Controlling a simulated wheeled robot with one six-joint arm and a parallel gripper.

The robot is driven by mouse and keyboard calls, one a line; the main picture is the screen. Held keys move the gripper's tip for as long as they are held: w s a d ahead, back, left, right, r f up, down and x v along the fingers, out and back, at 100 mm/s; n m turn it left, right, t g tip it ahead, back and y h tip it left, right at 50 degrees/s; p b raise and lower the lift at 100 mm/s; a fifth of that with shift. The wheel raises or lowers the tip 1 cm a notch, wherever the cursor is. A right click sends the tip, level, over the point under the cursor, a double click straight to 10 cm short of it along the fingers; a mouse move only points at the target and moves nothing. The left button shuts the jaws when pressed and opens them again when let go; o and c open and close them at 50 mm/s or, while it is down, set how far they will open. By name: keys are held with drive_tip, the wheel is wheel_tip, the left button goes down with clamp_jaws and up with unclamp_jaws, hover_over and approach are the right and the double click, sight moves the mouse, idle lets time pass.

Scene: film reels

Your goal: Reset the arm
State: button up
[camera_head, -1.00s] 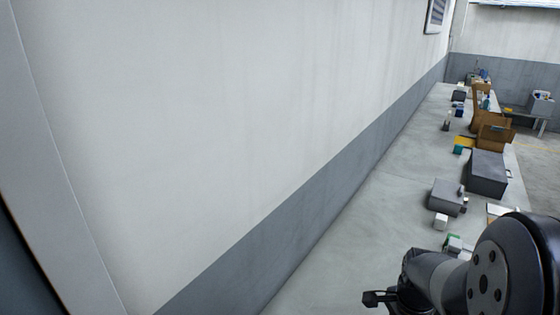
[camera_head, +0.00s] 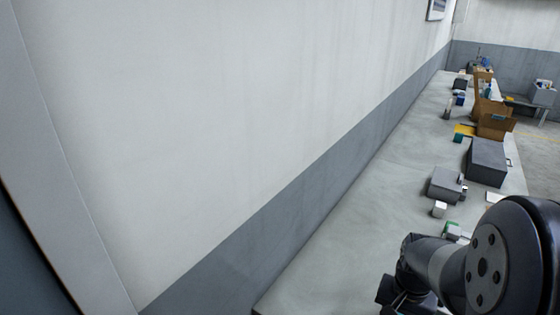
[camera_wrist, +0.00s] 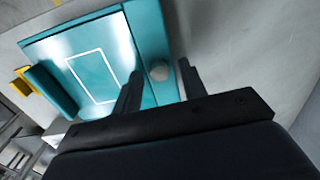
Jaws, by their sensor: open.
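My gripper (camera_wrist: 160,78) shows in the wrist view with its two dark fingers apart and nothing between them. Beyond the fingers is a teal panel (camera_wrist: 145,35) with a white rectangle outline and a round pale knob-like spot. I cannot tell how far it is from the fingertips. In the head view my dark arm fills the lower right corner, and the gripper's fingers are not clear there.
A long grey counter (camera_head: 350,210) runs along the wall. Grey boxes (camera_head: 487,165), a small white cube (camera_head: 439,209) and brown boxes (camera_head: 495,122) stand on its right side. The counter's left strip near the wall is clear.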

drive_tip(key=n, duration=1.4)
drive_tip(key=shift+a, duration=0.1)
drive_tip(key=shift+n, duration=0.3)
